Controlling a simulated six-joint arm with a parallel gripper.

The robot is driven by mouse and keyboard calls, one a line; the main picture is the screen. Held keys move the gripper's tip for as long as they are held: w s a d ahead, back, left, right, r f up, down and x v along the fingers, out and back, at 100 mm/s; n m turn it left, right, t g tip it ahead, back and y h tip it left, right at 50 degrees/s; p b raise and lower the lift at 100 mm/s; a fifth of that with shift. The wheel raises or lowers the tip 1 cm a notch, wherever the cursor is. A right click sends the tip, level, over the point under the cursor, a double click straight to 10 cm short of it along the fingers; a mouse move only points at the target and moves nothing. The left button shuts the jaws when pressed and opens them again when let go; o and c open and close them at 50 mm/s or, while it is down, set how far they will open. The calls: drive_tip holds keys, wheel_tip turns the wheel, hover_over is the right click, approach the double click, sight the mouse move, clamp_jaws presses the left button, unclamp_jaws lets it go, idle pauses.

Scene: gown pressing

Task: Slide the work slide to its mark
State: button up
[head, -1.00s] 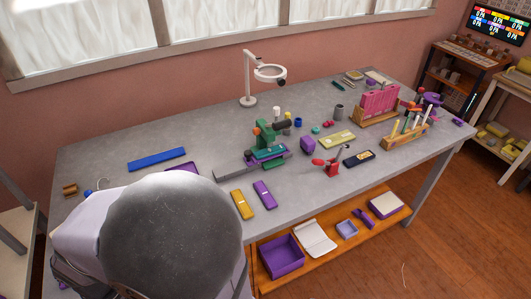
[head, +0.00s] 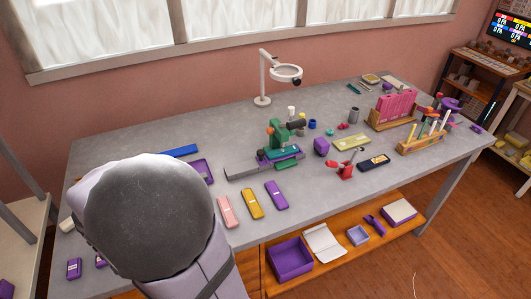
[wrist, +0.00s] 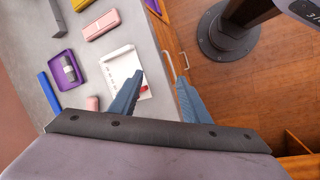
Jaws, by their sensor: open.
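The work slide (head: 278,156), a teal and purple block, sits under a green press (head: 282,132) in the middle of the table. It is on a grey rail (head: 240,173) that runs out to the left. A grey bar with markings, apparently the rail's end (wrist: 57,16), shows at the top left of the wrist view. I cannot make out the mark itself. My gripper (wrist: 160,77) is open and empty near the table's front edge, apart from the slide. In the head view my arm hides the gripper.
Pink (head: 227,211), yellow (head: 252,203) and purple (head: 276,195) blocks lie in front of the rail. A purple tray (wrist: 76,80) and a white tray (wrist: 111,64) lie nearer my gripper. A red clamp-like tool (head: 346,172) and a magnifier lamp (head: 262,98) stand nearby.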

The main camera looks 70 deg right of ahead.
sight(259, 154)
drive_tip(key=d+f+n+h+b, duration=0.1)
drive_tip(key=d+b, duration=0.3)
drive_tip(key=d, duration=0.4)
drive_tip(key=d+f+n+h+b, duration=0.2)
drive_tip(key=d+f+h+b, duration=0.1)
drive_tip(key=d, duration=0.5)
drive_tip(key=d+f+n+g+h+b, duration=0.1)
drive_tip(key=d+f+n+h+b, duration=0.1)
drive_tip(key=d+b, duration=0.3)
drive_tip(key=shift+d+f+h, duration=0.1)
drive_tip(key=shift+d+h, duration=0.2)
drive_tip(key=shift+d, duration=1.6)
drive_tip(key=s+d+n+h+b, duration=0.1)
drive_tip(key=d+n+h+b, duration=0.1)
drive_tip(key=d, duration=0.4)
drive_tip(key=s+d+f+n+h+b, duration=0.1)
drive_tip(key=d+n+h+b, duration=0.1)
drive_tip(key=d+n+b, duration=0.2)
drive_tip(key=s+d+n+t+h+b, duration=0.1)
drive_tip(key=d+n+h+b, duration=0.2)
drive_tip(key=d+b, duration=0.3)
drive_tip(key=shift+s+d+f, duration=0.15)
drive_tip(key=shift+d, duration=0.9)
drive_tip(key=shift+s+d+f, duration=0.1)
drive_tip(key=shift+d, duration=0.95)
drive_tip(key=shift+d+r+n+b, duration=0.1)
drive_tip(key=shift+d+n+b, duration=0.3)
drive_tip(key=shift+d+b, duration=0.05)
drive_tip(key=shift+d+r, duration=0.1)
drive_tip(key=shift+d, duration=0.1)
